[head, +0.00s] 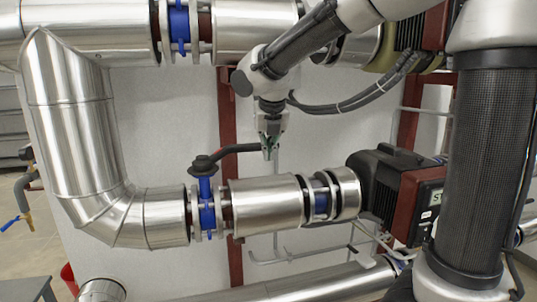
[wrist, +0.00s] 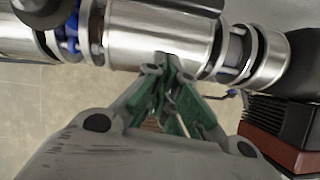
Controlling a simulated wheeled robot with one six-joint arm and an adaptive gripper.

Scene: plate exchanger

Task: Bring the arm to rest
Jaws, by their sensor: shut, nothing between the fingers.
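My gripper (head: 268,153) hangs pointing down near the middle of the head view, in front of the white wall and above the lower metal-clad pipe. In the wrist view my gripper (wrist: 172,62) shows its green-lined fingers meeting at the tips, with nothing between them. The lower pipe (head: 267,205) lies below the fingertips in the head view, and a gap shows between them. My arm reaches in from the upper right, bent at the wrist.
A blue valve (head: 207,200) with a black lever (head: 236,151) stands just left of my gripper. A red and black pump (head: 400,190) is at the right. An upper pipe (head: 255,30) runs behind the arm. A large silver elbow pipe (head: 75,120) is at the left.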

